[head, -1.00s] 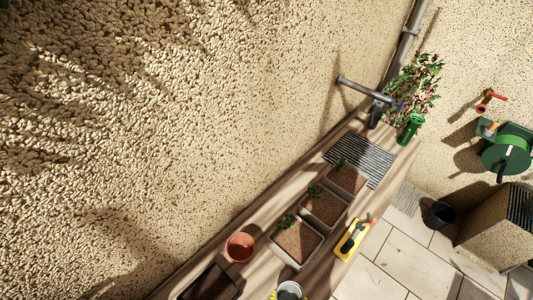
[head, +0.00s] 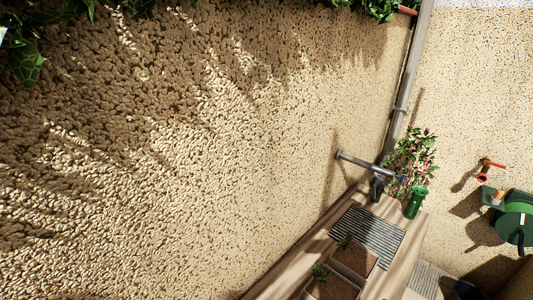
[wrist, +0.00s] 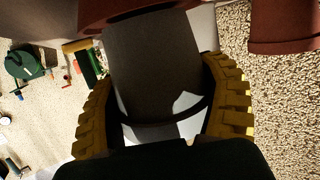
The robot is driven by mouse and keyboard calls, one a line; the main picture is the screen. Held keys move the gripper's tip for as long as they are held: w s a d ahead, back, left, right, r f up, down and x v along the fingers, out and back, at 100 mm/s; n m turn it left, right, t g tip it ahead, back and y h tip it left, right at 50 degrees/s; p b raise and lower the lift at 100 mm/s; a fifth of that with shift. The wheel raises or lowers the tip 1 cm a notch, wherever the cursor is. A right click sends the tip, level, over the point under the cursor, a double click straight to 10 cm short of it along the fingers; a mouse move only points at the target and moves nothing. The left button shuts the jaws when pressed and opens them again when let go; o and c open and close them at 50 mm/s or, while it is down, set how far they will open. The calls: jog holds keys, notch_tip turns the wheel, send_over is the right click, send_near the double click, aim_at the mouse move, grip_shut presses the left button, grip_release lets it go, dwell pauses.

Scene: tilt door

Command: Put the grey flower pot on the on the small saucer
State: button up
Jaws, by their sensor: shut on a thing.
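In the wrist view, a dark grey flower pot (wrist: 155,65) sits between the two yellow ridged fingers of my gripper (wrist: 159,62). The fingers press on it from both sides, and the black gripper body hides part of the view below it. A reddish-brown terracotta piece (wrist: 120,14) shows at the top edge, close to the pot's end; I cannot tell whether it is the small saucer or whether they touch. My gripper and the grey pot are out of the head view.
Another terracotta item (wrist: 283,28) is at the wrist view's upper right. In the head view, a wooden bench (head: 293,266) along the pebbled wall (head: 200,150) holds soil planters (head: 354,256), a dark grate (head: 367,236), a green container (head: 415,202) and a flowering plant (head: 408,163). A green hose reel (head: 518,208) hangs right.

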jog(key=shift+f+b, duration=0.3)
jog(key=shift+b, duration=0.05)
jog(key=o, duration=1.1)
jog(key=v, duration=1.1)
jog(key=shift+s+r, duration=0.2)
jog(key=shift+s, duration=0.3)
